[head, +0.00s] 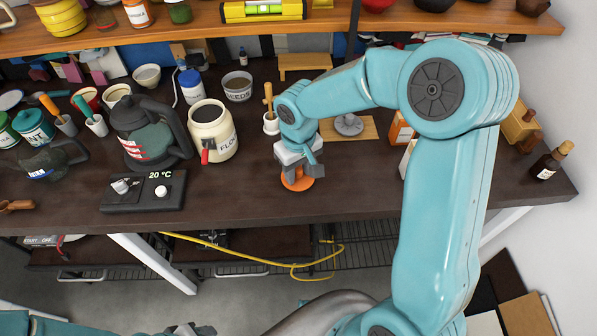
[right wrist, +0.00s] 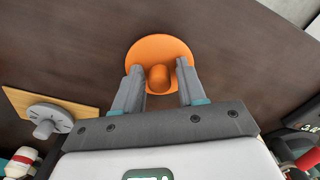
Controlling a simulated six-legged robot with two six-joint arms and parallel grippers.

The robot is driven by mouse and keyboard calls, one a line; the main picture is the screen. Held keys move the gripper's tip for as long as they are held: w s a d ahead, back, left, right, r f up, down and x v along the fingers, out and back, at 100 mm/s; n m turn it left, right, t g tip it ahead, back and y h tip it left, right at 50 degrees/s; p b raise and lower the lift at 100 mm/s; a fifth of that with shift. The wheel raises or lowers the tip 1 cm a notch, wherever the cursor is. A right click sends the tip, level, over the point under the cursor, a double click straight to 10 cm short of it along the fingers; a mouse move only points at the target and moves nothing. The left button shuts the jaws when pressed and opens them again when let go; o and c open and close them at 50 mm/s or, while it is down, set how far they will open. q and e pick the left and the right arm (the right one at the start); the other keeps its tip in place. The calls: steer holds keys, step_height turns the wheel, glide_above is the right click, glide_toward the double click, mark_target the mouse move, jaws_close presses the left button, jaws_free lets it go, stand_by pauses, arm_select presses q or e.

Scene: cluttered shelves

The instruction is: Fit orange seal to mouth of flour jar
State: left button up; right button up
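The orange seal (head: 297,181), a round disc with a knob, lies on the dark table near its front edge. It also shows in the right wrist view (right wrist: 158,50). My right gripper (head: 300,180) is over it, pointing down. In the right wrist view my right gripper (right wrist: 158,80) has its fingers apart, one on each side of the knob, with gaps showing. The cream flour jar (head: 222,151) stands upright to the left, its mouth (head: 208,113) uncovered and dark inside. A red clip hangs at its front. Part of my left gripper (head: 190,330) shows at the bottom edge; its fingers are unclear.
A dark kettle (head: 148,135) and a scale-like device (head: 142,192) stand left of the jar. A seeds pot (head: 238,87) is behind it. A grey knobbed disc (head: 349,124) lies on a wooden board to the right. Table between jar and seal is clear.

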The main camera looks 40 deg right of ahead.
steer(key=shift+s+f+p, duration=0.1)
steer(key=shift+p, duration=0.35)
jaws_close()
steer(key=shift+w+d+r+p, duration=0.1)
steer(key=shift+w+r+p, duration=0.2)
steer(key=shift+r+p, duration=0.3)
steer(key=shift+s+r+p, duration=0.15)
steer(key=shift+r+p, duration=0.2)
steer(key=shift+r, duration=0.4)
steer(key=shift+r+p, duration=0.5)
steer(key=shift+r, duration=0.3)
